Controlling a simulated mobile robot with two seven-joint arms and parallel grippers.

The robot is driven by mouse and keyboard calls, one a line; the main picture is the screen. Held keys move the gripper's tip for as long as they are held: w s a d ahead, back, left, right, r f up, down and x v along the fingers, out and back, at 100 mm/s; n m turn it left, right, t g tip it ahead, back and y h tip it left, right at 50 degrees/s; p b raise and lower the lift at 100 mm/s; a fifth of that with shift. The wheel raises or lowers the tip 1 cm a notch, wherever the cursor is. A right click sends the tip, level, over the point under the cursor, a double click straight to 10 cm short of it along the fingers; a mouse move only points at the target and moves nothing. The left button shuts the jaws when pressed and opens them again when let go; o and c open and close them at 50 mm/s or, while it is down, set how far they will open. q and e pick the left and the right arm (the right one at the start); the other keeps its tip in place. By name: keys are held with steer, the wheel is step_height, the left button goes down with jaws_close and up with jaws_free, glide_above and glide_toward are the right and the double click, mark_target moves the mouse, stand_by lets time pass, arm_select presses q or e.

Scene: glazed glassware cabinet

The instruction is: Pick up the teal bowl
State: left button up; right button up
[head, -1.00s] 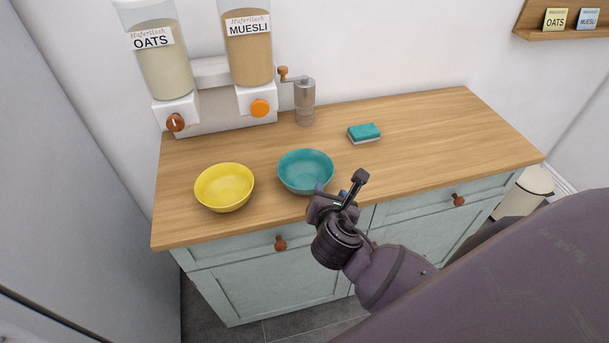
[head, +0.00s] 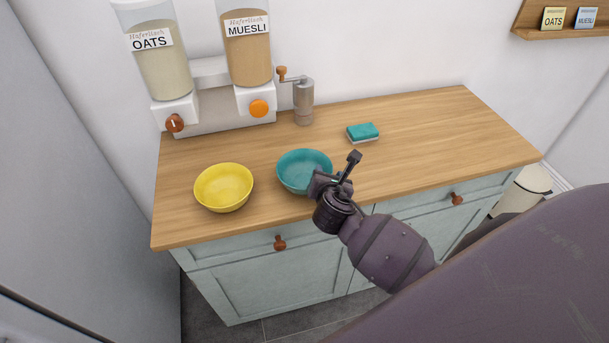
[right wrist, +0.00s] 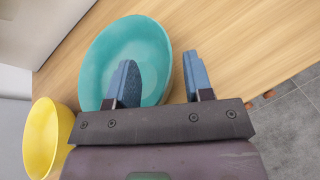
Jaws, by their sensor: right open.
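The teal bowl (head: 301,167) stands upright on the wooden counter, right of the yellow bowl. It also shows in the right wrist view (right wrist: 105,62). My right gripper (head: 338,172) is open at the bowl's near right rim. In the right wrist view my right gripper (right wrist: 162,78) has one blue finger over the bowl's inside and the other outside its rim, over the counter. I cannot tell how far the fingers reach down past the rim. The bowl's near right side is partly hidden by the gripper in the head view. My left gripper is not in view.
The yellow bowl (head: 223,187) stands left of the teal bowl. Behind are the oats dispenser (head: 160,60), the muesli dispenser (head: 246,55) and a grinder (head: 303,102). A teal sponge (head: 362,132) lies to the right. The counter's right side (head: 450,130) is clear.

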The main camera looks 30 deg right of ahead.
jaws_close()
stand_by(0.4)
